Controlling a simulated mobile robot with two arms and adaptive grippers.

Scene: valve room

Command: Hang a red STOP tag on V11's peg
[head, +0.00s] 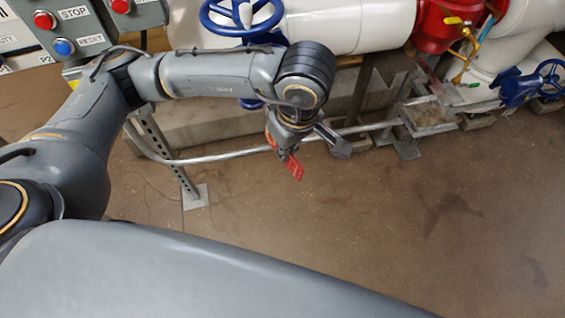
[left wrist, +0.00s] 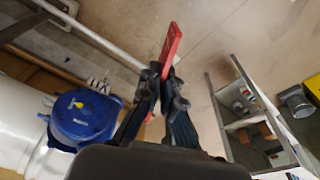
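My left gripper (head: 286,150) hangs over the floor in front of the pipework and is shut on a red tag (head: 295,169). The tag sticks out past the fingertips. In the left wrist view, the red tag (left wrist: 171,46) stands up from between the dark fingers of the left gripper (left wrist: 168,76). Its writing cannot be read. No V11 label or peg can be made out. A blue handwheel (head: 241,14) sits on the white pipe behind my left arm, partly hidden by it. A second blue handwheel (head: 551,76) is at the far right. My right gripper is out of view.
A control panel (head: 82,22) with STOP and RESET buttons is at the upper left. A red valve body (head: 436,24) with yellow handles is at the upper right. A thin metal conduit (head: 225,156) runs low behind the gripper. The brown floor (head: 370,225) is open.

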